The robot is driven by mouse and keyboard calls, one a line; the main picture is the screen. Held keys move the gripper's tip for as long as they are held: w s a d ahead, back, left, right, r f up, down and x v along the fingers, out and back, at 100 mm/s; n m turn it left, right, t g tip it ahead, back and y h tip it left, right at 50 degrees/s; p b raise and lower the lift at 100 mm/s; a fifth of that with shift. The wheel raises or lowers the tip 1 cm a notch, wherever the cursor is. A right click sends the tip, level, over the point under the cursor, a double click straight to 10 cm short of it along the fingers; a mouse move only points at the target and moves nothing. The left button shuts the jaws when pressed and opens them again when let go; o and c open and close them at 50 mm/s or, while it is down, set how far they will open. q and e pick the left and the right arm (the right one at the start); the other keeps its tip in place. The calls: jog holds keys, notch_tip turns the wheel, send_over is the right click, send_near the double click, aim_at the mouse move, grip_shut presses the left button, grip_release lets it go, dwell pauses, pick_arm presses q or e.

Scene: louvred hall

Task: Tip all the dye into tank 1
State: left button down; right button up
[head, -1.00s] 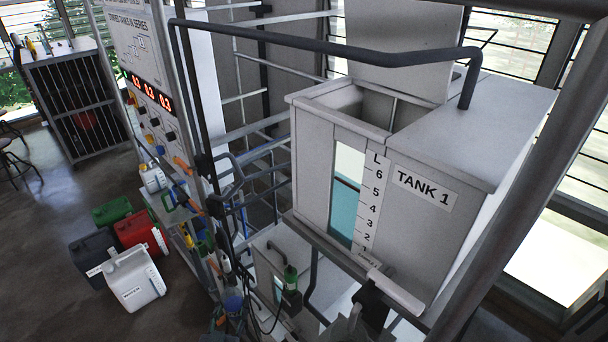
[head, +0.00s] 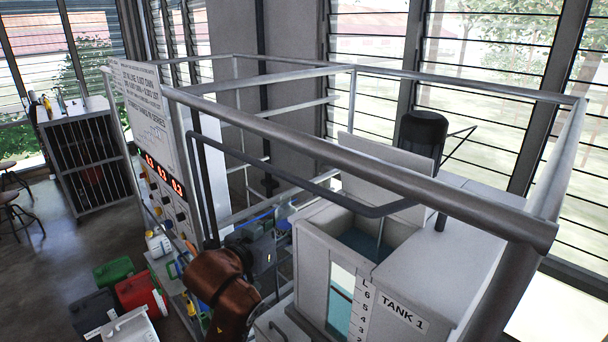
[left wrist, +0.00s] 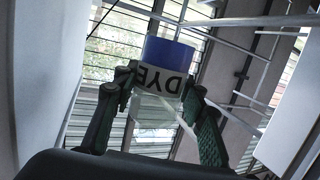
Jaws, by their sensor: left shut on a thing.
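Tank 1 (head: 401,310) is a grey box with a black-lettered label, a level scale and a window (head: 338,300) showing teal liquid. Its top is open at the front left, with dark bluish liquid inside. My left gripper (left wrist: 160,86) is shut on the dye container (left wrist: 168,52), a clear vessel with a white label reading DYE, inverted in the left wrist view. Its upper end in that picture is blue; the rest is clear. In the head view my left arm is left of tank 1, apart from it; the container is not clearly seen there. My right gripper is not in view.
A thick grey frame rail (head: 300,142) and a dark bent pipe (head: 290,175) cross above and beside the tank. The control panel (head: 160,180) stands left. Red (head: 135,291) and green (head: 113,272) jerrycans sit on the floor.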

pick_arm(q)
jog(key=s+d+r+m+t+p, duration=0.1)
jog(key=s+d+r+m, duration=0.1)
jog(key=r+m, duration=0.5)
jog(key=s+d+r+m+t+p, duration=0.1)
jog(key=s+d+r+m, duration=0.1)
jog(key=r+m, duration=0.4)
jog(key=shift+r+m, duration=0.4)
jog(key=shift+r, duration=1.3)
jog(key=shift+s+d, duration=0.15)
jog(key=shift+d+r+m, duration=0.15)
jog(key=shift+r+m, duration=0.1)
jog(key=shift+m, duration=0.05)
